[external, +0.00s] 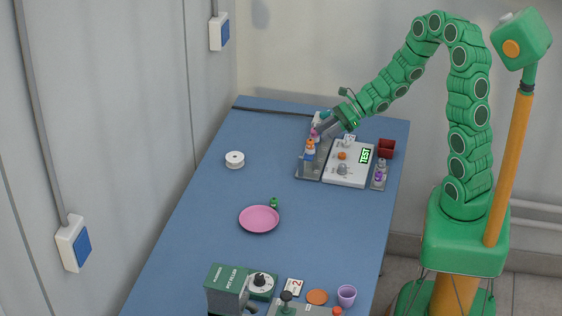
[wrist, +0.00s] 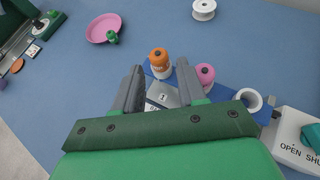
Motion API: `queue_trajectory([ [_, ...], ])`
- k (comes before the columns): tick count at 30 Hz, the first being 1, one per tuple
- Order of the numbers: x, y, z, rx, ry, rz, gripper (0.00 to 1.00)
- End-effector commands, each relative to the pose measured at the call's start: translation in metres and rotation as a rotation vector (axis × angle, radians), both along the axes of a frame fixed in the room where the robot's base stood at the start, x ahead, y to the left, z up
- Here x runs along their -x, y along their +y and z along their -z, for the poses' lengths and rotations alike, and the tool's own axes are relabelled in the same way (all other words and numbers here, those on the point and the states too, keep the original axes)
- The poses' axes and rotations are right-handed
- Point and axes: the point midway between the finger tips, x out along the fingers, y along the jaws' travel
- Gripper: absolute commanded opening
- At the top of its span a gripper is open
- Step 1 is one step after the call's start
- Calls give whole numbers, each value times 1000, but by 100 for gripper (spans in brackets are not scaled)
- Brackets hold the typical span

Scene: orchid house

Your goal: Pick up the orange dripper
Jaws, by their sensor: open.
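Right of the rack is a white panel (external: 347,176) with knobs and a lit TEST sign.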

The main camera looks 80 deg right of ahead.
Motion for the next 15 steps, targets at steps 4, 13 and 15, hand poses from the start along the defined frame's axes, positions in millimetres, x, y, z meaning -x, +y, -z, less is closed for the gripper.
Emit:
queue_trajectory([
  [4,-10,9,8,-3,3,-3,41],
  [13,-30,23,21,-1,-1,-2,41],
  [15,-32,25,22,1,-2,-2,41],
])
